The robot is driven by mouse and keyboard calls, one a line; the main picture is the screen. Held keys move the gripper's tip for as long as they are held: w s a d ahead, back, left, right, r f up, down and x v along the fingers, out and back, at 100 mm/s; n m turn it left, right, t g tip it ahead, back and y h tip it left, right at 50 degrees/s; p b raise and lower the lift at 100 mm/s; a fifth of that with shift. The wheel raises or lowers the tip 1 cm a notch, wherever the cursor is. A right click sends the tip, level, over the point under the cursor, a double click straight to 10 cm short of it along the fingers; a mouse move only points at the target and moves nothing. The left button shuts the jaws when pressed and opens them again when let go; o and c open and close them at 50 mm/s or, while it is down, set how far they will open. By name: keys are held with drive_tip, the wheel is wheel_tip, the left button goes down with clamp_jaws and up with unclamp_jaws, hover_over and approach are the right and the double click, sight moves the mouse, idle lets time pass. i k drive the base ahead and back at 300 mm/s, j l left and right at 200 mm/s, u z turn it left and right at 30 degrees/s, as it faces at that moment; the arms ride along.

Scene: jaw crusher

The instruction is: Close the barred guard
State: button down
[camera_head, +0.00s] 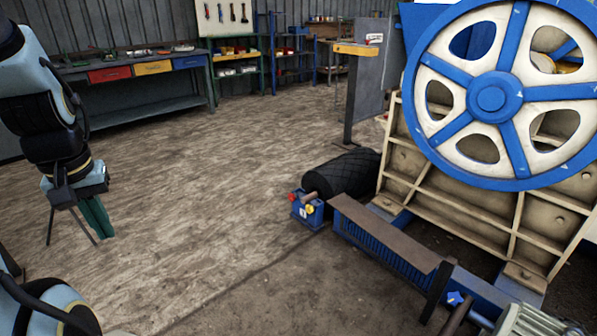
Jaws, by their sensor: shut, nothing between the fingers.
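A low blue barred piece (385,254) with upright slats runs along the floor in front of the crusher, under a long brown plate. It looks like the barred guard, but I cannot tell for sure, nor whether it stands open or closed. The plate hides its upper edge. My gripper (97,218) hangs from my arm at the left, pointing down with its green fingers together and empty. It is well apart from the barred piece, with bare floor between them.
The crusher's large blue and cream flywheel (493,95) and ribbed cream frame (450,215) fill the right. A workbench (140,66) lines the back wall. The middle floor is clear.

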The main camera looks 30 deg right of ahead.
sight(420, 256)
drive_tip(key=i+z, duration=0.3)
drive_tip(key=i, duration=0.5)
drive_tip(key=i+j+z, duration=0.25)
drive_tip(key=i, duration=0.55)
drive_tip(key=i+l+z, duration=0.3)
drive_tip(key=i, duration=0.15)
drive_tip(key=i+l+z, duration=0.2)
drive_tip(key=i+z, duration=0.15)
drive_tip(key=i, duration=0.15)
drive_tip(key=i+l, duration=0.15)
drive_tip(key=l, duration=0.15)
drive_tip(key=i+l, duration=0.2)
drive_tip(key=l, duration=0.15)
drive_tip(key=i+l, duration=0.15)
drive_tip(key=l, duration=0.15)
